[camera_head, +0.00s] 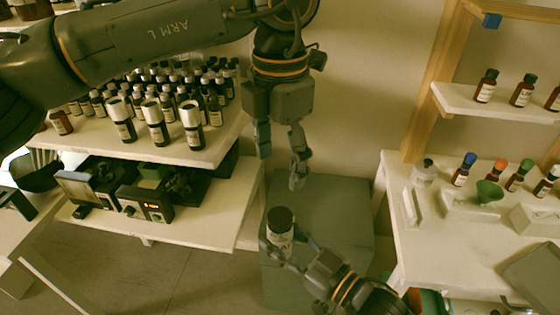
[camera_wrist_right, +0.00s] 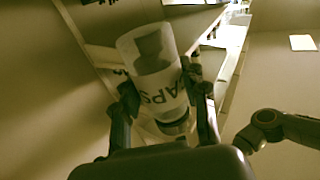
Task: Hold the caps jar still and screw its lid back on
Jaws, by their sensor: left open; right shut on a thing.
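The caps jar (camera_head: 281,240) is a small clear jar with a white label, standing upright or nearly so above the grey-green box. Its dark lid (camera_head: 280,218) sits on its top; I cannot tell how tightly. My right gripper (camera_head: 286,248) is shut around the jar's body from below right. In the right wrist view the jar (camera_wrist_right: 160,88) is between both fingers of this gripper (camera_wrist_right: 163,86), with part of its lettering showing and dark contents inside. My left gripper (camera_head: 281,169) is open and empty, pointing down above the lid, apart from it.
The grey-green box (camera_head: 340,205) lies below the grippers. At left, a shelf (camera_head: 190,155) carries rows of dark bottles, with devices on the shelf below. At right, a white table (camera_head: 430,240) holds bottles with coloured caps and a green funnel (camera_head: 489,192).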

